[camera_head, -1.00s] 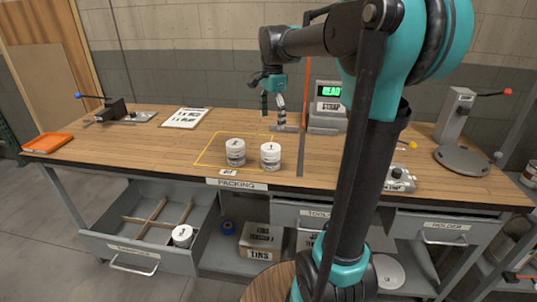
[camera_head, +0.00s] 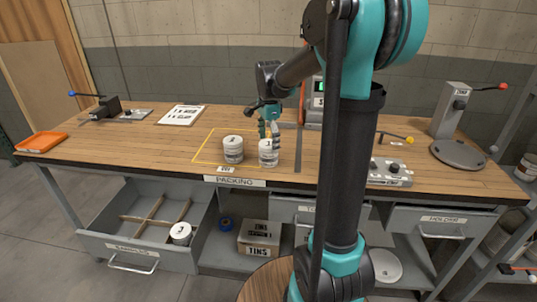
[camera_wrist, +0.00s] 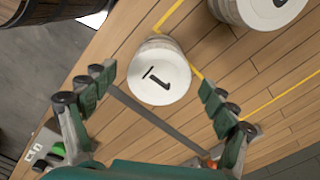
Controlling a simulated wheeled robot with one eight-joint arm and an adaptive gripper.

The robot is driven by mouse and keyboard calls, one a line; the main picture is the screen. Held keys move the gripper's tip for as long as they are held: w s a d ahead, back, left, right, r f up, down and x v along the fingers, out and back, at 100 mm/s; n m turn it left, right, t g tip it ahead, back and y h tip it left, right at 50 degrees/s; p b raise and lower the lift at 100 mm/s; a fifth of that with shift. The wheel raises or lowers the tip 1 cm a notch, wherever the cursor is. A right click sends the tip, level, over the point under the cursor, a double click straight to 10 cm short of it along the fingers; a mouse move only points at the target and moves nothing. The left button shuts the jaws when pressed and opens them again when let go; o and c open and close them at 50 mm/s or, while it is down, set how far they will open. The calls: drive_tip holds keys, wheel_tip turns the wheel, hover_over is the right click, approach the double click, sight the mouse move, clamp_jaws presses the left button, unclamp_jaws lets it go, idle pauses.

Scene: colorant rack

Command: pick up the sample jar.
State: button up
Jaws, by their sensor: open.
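A white lidded jar marked 1 (camera_head: 268,155) stands upright on the bench at the right edge of a yellow outline. A similar jar marked 2 (camera_head: 233,152) stands just left of it. A third jar marked 3 (camera_head: 181,233) is in the open drawer below. My gripper (camera_head: 268,131) is open, at the top of jar 1 and partly behind it. In the wrist view, the lid of jar 1 (camera_wrist: 160,75) lies between my spread fingers (camera_wrist: 157,88), with gaps on both sides. Jar 2 (camera_wrist: 258,8) is cut off at the top right.
The divided drawer (camera_head: 110,245) stands open below the bench front. On the bench (camera_head: 120,150) are an orange tray (camera_head: 41,142), a clamp (camera_head: 110,108), a paper sheet (camera_head: 181,114), a grey switch box (camera_head: 390,172) and a stand (camera_head: 450,120). The bench's left part is mostly clear.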

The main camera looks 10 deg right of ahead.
sight(268, 153)
wheel_tip(268, 153, down, 5)
idle(0.3)
drive_tip(key=c, duration=1.4)
